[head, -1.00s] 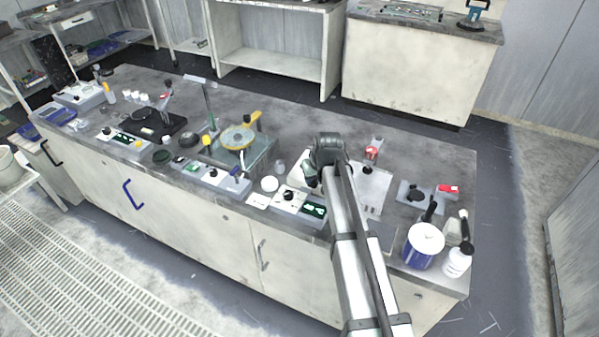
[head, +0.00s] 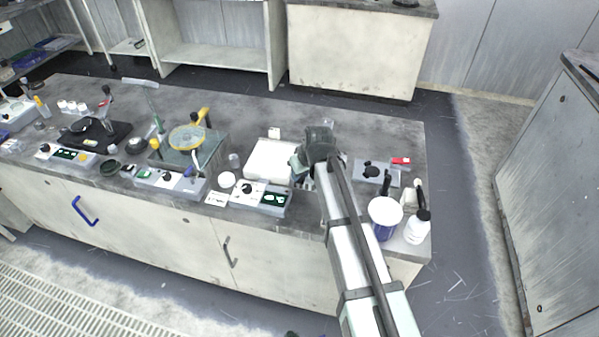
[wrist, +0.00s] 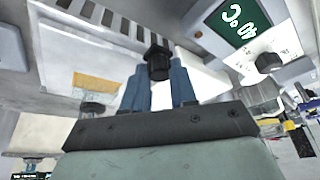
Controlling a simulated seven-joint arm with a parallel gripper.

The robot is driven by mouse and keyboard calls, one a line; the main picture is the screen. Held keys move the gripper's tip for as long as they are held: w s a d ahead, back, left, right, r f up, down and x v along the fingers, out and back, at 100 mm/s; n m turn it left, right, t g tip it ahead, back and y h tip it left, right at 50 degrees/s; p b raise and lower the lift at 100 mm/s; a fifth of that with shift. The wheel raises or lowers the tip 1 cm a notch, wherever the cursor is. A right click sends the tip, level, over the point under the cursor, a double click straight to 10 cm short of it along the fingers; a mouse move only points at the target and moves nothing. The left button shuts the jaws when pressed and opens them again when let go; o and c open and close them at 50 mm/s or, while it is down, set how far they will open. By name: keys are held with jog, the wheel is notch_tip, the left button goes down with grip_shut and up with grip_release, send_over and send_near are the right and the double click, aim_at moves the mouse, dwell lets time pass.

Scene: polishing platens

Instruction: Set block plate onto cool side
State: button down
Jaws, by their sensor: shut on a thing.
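My gripper (wrist: 159,75) is shut on a black knob (wrist: 157,54) in the wrist view, its two blue fingers on either side of it. The knob appears to belong to the block plate, a pale slab (wrist: 202,84) behind the fingers. A grey slotted surface (wrist: 100,14) lies beyond it at upper left; I cannot tell if the plate touches it. In the head view my gripper is over the bench, right of a white flat-topped unit (head: 270,158). My arm hides the plate and the cool side there.
A control box with a green display (head: 272,199) stands at the bench's front edge; the display reads 40 °C in the wrist view. A grey plate with black knobs (head: 374,177), a blue-and-white tub (head: 385,215) and a white bottle (head: 417,228) stand to the right.

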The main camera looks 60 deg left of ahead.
jog(key=c, duration=1.2)
grip_release()
jog(key=shift+w+d, duration=0.25)
jog(key=o, duration=0.3)
jog(key=shift+a, duration=0.1)
jog(key=shift+s, duration=0.1)
jog(key=v, duration=1.4)
jog(key=shift+a, duration=0.1)
